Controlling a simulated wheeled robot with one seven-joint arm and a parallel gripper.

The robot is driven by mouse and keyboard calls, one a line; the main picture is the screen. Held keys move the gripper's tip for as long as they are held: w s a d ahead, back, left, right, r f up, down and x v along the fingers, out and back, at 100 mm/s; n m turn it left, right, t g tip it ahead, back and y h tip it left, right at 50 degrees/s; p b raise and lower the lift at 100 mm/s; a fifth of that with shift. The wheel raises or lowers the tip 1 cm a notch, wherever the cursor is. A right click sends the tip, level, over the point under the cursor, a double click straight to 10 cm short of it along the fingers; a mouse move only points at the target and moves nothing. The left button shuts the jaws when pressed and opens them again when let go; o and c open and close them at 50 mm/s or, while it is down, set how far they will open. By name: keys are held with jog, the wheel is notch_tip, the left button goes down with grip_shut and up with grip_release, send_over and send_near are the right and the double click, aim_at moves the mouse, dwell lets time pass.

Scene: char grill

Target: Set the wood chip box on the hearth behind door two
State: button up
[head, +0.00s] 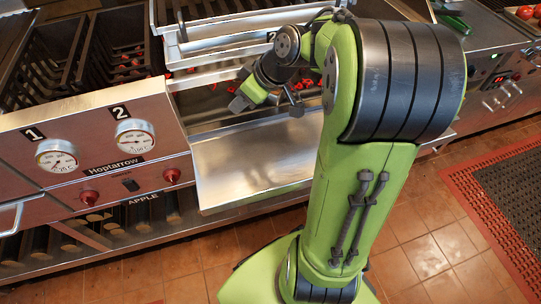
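The lowered metal door (250,165) lies open as a flat shelf at the front of the grill. My gripper (268,104) hangs in front of the opening, above the door's inner edge. Its fingers are small and partly confused with dark parts, so I cannot tell whether it is open. I cannot make out a wood chip box; my arm covers the right part of the hearth.
Dial gauges 1 (56,157) and 2 (136,137) and red knobs (172,176) sit on the left panel. Black grates (50,60) are above. Logs (95,226) lie on the lower shelf. A red-edged mat (490,210) is on the tiled floor at right.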

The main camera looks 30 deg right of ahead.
jog(key=s+a+r+m+h, duration=0.1)
jog(key=s+a+m, duration=0.2)
jog(key=s, duration=0.7)
jog(key=s+a+r+m+h, duration=0.1)
jog(key=s+a, duration=0.3)
jog(key=s, duration=0.7)
jog(key=shift+r+m+g+h, duration=0.25)
jog(key=shift+m+g+h, duration=0.05)
jog(key=shift+m+h, duration=0.55)
jog(key=shift+s, duration=0.1)
